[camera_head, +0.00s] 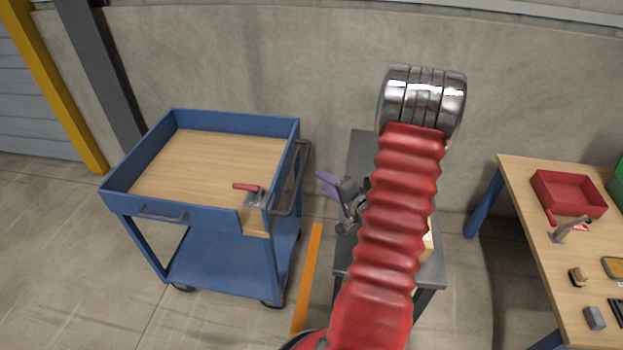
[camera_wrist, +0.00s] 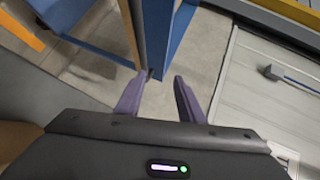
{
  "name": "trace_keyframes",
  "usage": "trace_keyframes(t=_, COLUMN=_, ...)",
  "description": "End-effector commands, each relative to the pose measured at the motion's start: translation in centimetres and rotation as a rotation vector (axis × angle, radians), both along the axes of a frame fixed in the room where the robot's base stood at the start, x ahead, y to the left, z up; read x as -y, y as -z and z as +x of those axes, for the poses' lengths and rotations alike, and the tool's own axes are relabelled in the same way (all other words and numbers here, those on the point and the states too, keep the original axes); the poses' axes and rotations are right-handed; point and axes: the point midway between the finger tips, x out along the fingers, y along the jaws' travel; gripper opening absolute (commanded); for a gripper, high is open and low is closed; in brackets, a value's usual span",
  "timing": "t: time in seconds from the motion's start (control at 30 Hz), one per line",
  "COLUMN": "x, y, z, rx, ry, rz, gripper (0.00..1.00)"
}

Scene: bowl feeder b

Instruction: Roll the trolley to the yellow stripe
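The blue trolley (camera_head: 215,215) has a wooden top tray and a lower shelf, and stands at the left of the head view. A handle bar (camera_head: 300,180) is on its right side. The orange-yellow stripe (camera_head: 309,275) lies on the floor just right of the trolley, which stands clear of it.
A red-handled clamp (camera_head: 254,192) is on the trolley's top. A grey table (camera_head: 360,150) stands behind my arm. A wooden workbench (camera_head: 530,180) with a red bin (camera_head: 568,193) is at the right. A concrete wall (camera_head: 250,60) runs behind. Floor left of the trolley is clear.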

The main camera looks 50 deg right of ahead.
Motion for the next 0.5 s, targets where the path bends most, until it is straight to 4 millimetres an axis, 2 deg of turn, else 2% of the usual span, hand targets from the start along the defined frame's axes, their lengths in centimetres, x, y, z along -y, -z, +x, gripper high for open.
trace_keyframes(t=0.27, x=-1.6, y=-3.9, z=3.6, rx=-0.176, ry=-0.035, rz=-0.237, gripper=0.35)
trace_keyframes(t=0.5, x=-4.2, y=-7.9, z=5.8, rx=-0.339, ry=-0.071, rz=-0.441, gripper=0.35)
